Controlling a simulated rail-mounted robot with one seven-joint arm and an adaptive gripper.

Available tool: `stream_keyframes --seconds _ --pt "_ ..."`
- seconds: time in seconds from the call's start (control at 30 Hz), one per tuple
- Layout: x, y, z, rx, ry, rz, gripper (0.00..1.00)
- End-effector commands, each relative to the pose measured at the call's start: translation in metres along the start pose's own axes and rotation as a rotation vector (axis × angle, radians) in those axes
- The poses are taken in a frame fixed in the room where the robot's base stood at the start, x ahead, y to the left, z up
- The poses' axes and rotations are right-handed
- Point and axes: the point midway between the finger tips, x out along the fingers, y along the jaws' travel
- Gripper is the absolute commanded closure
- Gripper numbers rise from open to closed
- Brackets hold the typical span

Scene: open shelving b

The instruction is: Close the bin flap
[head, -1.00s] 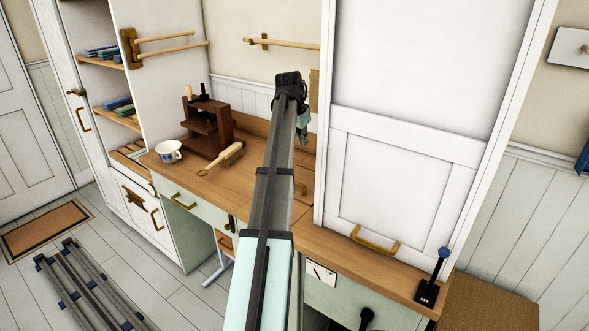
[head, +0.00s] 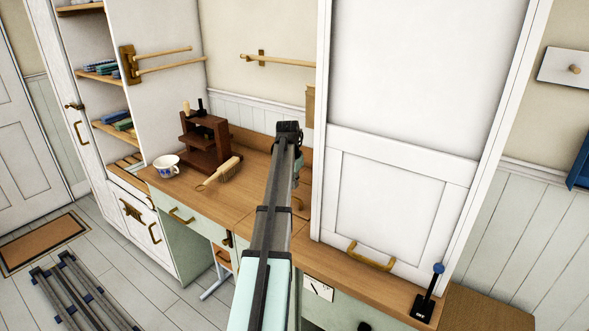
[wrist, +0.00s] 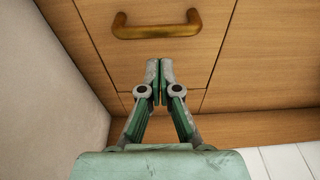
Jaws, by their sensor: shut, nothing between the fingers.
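A wooden panel with a brass handle, which looks like the bin flap (wrist: 100,50), fills the upper middle of the wrist view, with thin seams around it. It looks about level with the surrounding wood; I cannot tell whether it is fully closed. Its brass handle (wrist: 157,30) lies above my fingertips in that view. My gripper (wrist: 160,70) is shut and empty, over the panel near its seam. In the head view the handle (head: 298,203) shows beside my arm on the worktop, and my arm hides much of the panel.
A tall white cupboard (head: 400,190) stands close to the right of my arm. On the worktop (head: 250,195) to the left are a brush (head: 222,171), a brown stand (head: 207,145) and a cup (head: 166,165). A blue-knobbed lever (head: 430,295) stands at the right.

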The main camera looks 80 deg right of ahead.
Motion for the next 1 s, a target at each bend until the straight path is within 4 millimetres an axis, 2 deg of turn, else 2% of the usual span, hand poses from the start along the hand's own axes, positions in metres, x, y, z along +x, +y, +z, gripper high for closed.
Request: stream_keyframes --seconds 0.03,0.2,0.63,0.8,1.0 --pt "0.002 0.002 0.007 0.000 -0.001 0.001 1.00" --pt "0.013 0.001 0.015 0.000 0.000 0.000 1.00" --pt "0.017 0.000 0.017 0.000 0.001 0.000 1.00" --pt "0.030 0.001 0.029 -0.001 0.000 0.001 1.00" --pt "0.032 0.001 0.030 -0.001 -0.005 0.002 1.00"
